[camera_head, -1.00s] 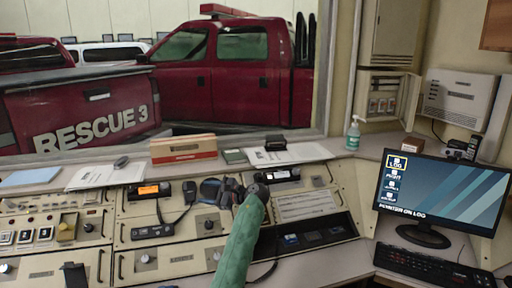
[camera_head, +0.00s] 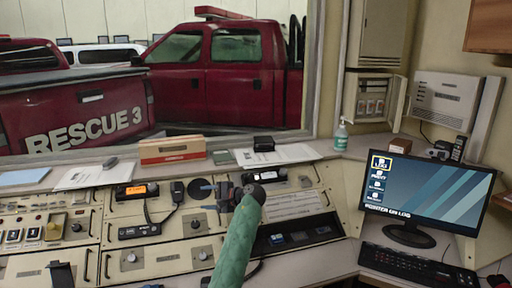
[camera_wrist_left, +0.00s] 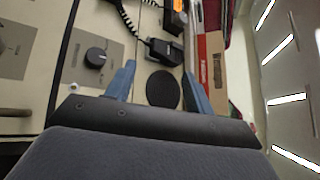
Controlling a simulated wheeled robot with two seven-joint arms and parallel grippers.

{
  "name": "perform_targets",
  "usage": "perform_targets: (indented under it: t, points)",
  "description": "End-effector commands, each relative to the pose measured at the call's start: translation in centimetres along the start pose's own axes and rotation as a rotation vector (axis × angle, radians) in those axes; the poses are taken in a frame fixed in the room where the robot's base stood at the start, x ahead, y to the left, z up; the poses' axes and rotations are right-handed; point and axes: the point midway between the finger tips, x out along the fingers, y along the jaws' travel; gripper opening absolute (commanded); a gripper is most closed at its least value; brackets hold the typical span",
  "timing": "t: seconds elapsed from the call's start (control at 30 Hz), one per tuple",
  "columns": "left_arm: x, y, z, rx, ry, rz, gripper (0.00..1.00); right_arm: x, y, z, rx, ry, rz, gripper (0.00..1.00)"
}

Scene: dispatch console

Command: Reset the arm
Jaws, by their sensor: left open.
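My left arm, in a green sleeve, rises from the bottom middle of the head view. Its left gripper (camera_head: 212,191) is over the middle of the sloped console (camera_head: 160,258). It is open and empty. In the left wrist view, the two blue fingers (camera_wrist_left: 160,88) stand apart, with a black round disc (camera_wrist_left: 163,90) on the console seen between them. The fingers look close to the panel, but I cannot tell whether they touch it. My right gripper is not in view.
A radio with an orange display (camera_head: 137,191) and a corded handset (camera_head: 177,191) sit left of the gripper. A monitor (camera_head: 428,195) and keyboard (camera_head: 418,264) are at the right.

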Motion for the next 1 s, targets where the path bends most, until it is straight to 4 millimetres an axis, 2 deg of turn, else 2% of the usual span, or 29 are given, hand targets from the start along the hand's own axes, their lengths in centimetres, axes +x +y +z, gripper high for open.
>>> perform_targets:
  t: [0.17,0.4,0.5,0.57,0.77,1.0]
  points:
    - [-1.4,-1.2,0.5,-0.286,0.138,0.091,0.53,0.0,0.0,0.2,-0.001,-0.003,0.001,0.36]
    - [-4.7,-4.3,3.1,-0.710,0.366,0.269,0.53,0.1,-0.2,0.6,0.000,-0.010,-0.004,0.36]
    - [-5.9,-4.1,4.3,-0.844,0.451,0.355,0.53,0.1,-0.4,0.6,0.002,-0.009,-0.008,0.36]
    - [-6.6,-3.4,5.0,-0.912,0.499,0.412,0.53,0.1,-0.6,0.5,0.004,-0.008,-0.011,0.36]
    - [-8.8,1.4,7.5,-1.072,0.636,0.617,0.53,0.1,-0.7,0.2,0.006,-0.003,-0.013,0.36]
    - [-11.1,9.5,10.8,-1.129,0.736,0.831,0.53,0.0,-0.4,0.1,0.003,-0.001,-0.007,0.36]
